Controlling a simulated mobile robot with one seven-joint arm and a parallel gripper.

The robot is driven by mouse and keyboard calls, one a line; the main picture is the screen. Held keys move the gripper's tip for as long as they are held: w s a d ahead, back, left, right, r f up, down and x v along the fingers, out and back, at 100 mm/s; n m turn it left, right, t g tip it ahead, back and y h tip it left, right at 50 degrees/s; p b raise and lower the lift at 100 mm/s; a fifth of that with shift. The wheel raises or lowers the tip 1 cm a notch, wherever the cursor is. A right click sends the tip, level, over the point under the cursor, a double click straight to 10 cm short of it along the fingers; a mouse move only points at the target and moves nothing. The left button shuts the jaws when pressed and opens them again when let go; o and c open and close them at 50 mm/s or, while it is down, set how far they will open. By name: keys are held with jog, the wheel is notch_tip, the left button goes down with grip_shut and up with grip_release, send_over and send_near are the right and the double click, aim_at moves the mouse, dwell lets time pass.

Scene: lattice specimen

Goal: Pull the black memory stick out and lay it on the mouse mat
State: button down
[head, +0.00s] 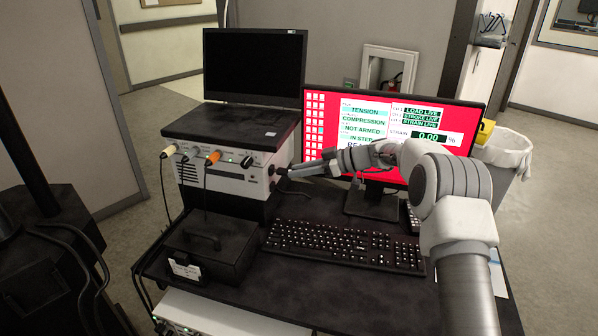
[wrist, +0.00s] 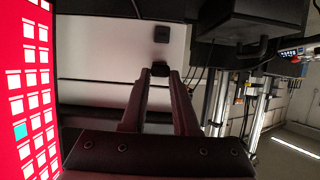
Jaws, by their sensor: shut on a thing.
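My gripper (head: 284,172) reaches left to the front panel of the light grey control box (head: 222,178), at the panel's right end. In the wrist view its two fingers (wrist: 160,72) close on a small black piece, the memory stick (wrist: 160,66), against the pale panel. The stick seems to sit in the panel; its inner end is hidden. In the head view the fingers mostly cover it. I cannot make out the mouse mat for certain; my arm covers much of the desk's right side.
A monitor (head: 392,135) stands behind my forearm. A keyboard (head: 345,245) and a black case (head: 207,247) lie on the dark desk. A pale sheet (head: 498,276) shows at right.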

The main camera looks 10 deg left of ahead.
jog(key=shift+d, duration=0.2)
jog(key=shift+s+d+b, duration=0.2)
jog(key=shift+d+b, duration=1.6)
jog(key=shift+d, duration=0.2)
